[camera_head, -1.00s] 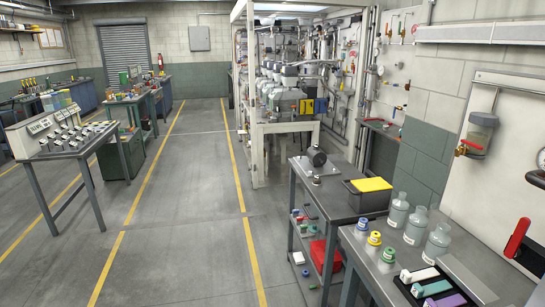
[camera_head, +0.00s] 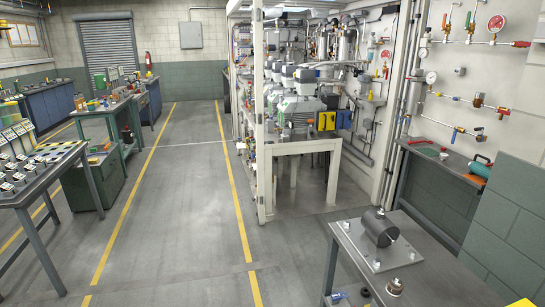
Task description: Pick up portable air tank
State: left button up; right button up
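Neither of my grippers shows in the head view.
A grey metal table (camera_head: 440,277) with a dark cylindrical fitting on a plate (camera_head: 379,232) stands at the lower right. A white-framed pump rig (camera_head: 262,130) stands behind it. A bench of small devices (camera_head: 40,180) is at left. The floor aisle (camera_head: 180,200) is clear.

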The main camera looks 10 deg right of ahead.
aim_at(476, 167)
jog(key=i+j+z, duration=0.1)
jog(key=i+z, duration=0.3)
jog(key=i+j+z, duration=0.2)
jog(key=i+z, duration=0.2)
jog(key=i+j+z, duration=1.45)
jog(key=j+z, duration=0.15)
jog(key=i+j+z, duration=0.15)
jog(key=j+z, duration=0.15)
jog(key=i+j+z, duration=0.1)
jog(key=j+z, duration=0.15)
jog(key=j, duration=0.25)
jog(key=k, duration=0.45)
jog(key=j+u, duration=0.25)
jog(key=j, duration=0.2)
jog(key=i+j+u, duration=0.25)
jog(key=j, duration=0.2)
jog(key=i+j, duration=0.8)
jog(key=i+z, duration=0.4)
jog(key=i, duration=0.25)
jog(key=i+j+z, duration=0.2)
jog(key=i+z, duration=0.2)
jog(key=i, duration=0.25)
